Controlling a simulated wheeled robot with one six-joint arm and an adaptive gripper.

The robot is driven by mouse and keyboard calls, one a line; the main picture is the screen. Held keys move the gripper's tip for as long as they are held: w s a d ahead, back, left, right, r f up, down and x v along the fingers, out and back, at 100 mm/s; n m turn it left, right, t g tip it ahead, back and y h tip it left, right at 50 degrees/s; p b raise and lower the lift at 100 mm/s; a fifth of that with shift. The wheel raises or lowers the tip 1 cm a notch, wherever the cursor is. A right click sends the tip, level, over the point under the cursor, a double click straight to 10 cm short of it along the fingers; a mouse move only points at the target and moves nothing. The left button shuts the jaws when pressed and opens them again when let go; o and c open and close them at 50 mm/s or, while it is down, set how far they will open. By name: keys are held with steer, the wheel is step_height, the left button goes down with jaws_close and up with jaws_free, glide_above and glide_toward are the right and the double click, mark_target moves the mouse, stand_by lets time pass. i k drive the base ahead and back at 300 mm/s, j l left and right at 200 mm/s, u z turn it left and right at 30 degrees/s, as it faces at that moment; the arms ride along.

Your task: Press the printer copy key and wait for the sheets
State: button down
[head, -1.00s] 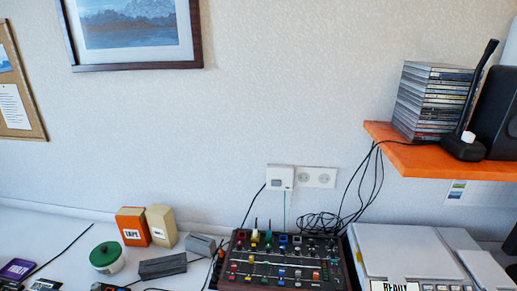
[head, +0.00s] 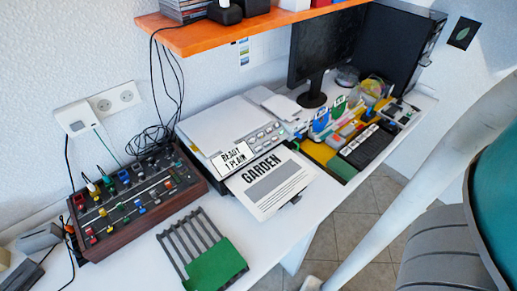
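The printer (head: 212,124) stands on the white desk in the middle of the head view. It is a flat light-grey machine with a row of grey keys (head: 262,135) along its front right edge. A small display (head: 234,157) on its front reads "READY 1 PLAIN". A printed sheet (head: 270,183) headed "GARDEN" lies at the printer's front, over a dark tray edge. Which key is the copy key is too small to read. My gripper is not in the view.
A mixer with coloured knobs (head: 132,205) sits left of the printer. A dark rack with a green part (head: 212,262) lies in front. An orange shelf (head: 235,32) overhangs the back. A monitor (head: 322,45) and keyboard (head: 366,147) stand right. A grey and teal chair (head: 450,240) fills the right foreground.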

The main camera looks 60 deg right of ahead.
mark_target(258, 149)
steer(key=k+l, duration=0.15)
steer(key=l, duration=0.15)
steer(key=k+l+z, duration=0.1)
steer(key=z, duration=0.5)
steer(key=l+z, duration=0.15)
steer(key=z, duration=0.35)
steer(key=l+z, duration=0.1)
steer(key=z, duration=0.4)
